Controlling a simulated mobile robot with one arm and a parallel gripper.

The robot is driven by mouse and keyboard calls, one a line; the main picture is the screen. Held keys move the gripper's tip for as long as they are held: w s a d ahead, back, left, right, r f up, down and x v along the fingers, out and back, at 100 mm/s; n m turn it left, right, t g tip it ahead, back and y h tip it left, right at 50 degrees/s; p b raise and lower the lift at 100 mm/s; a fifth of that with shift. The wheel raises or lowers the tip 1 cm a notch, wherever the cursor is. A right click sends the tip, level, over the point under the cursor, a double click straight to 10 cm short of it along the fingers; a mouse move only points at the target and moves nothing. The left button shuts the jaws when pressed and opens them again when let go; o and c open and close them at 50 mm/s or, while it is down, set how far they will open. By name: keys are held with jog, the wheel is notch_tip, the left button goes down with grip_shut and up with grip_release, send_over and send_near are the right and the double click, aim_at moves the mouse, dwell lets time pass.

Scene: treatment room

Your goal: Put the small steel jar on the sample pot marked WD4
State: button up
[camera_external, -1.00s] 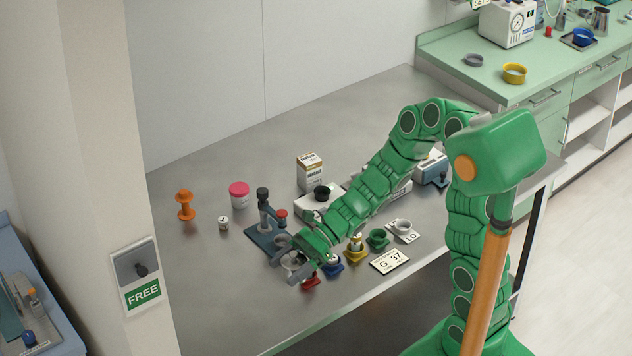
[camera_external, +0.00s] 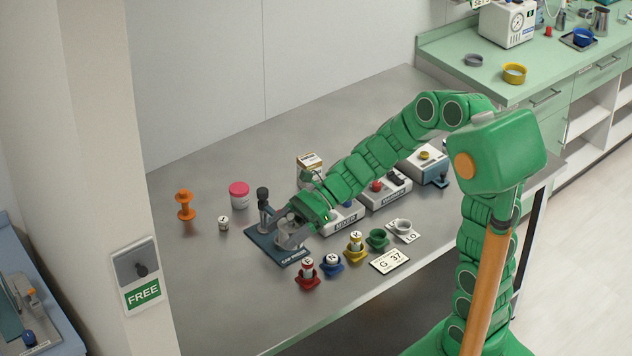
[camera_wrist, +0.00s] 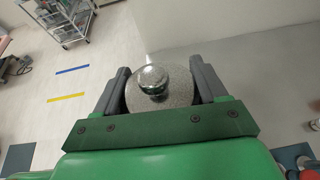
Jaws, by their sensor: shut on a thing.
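My gripper (camera_external: 290,234) is shut on a round, speckled grey steel thing with a shiny domed knob, which I take for the small steel jar (camera_wrist: 178,92). In the wrist view it sits between the two dark fingers (camera_wrist: 158,92). In the external view the gripper is over or in front of a dark blue stand (camera_external: 268,244); the height is hard to tell. Small white-topped pots stand in a red holder (camera_external: 307,282), a blue holder (camera_external: 331,269) and a yellow holder (camera_external: 354,255). Their marks are too small to read, so I cannot tell which is WD4.
Boxy devices (camera_external: 385,193) line the back. A pink-lidded jar (camera_external: 239,195), small white pot (camera_external: 224,223) and orange spool (camera_external: 185,205) stand left.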

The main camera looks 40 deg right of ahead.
jog(key=w+d+m+t, duration=0.1)
jog(key=w+d, duration=0.2)
jog(key=w, duration=0.5)
jog(key=w+d+m+t, duration=0.1)
jog(key=w+d, duration=0.2)
jog(key=w, duration=0.6)
jog(key=m+t+h, duration=0.1)
jog(key=m+t, duration=0.1)
send_over(233, 188)
jog(key=s, duration=0.1)
jog(key=f, duration=1.3)
jog(key=shift+s+d+f, duration=0.15)
jog(key=shift+s+f, duration=0.05)
jog(key=shift+f, duration=0.15)
jog(key=shift+w+f+t, duration=0.3)
jog(key=shift+w+f, duration=0.15)
jog(key=shift+f, duration=0.05)
jog(key=shift+w, duration=0.1)
jog(key=shift+w+f, duration=0.1)
jog(key=shift+f, duration=1.6)
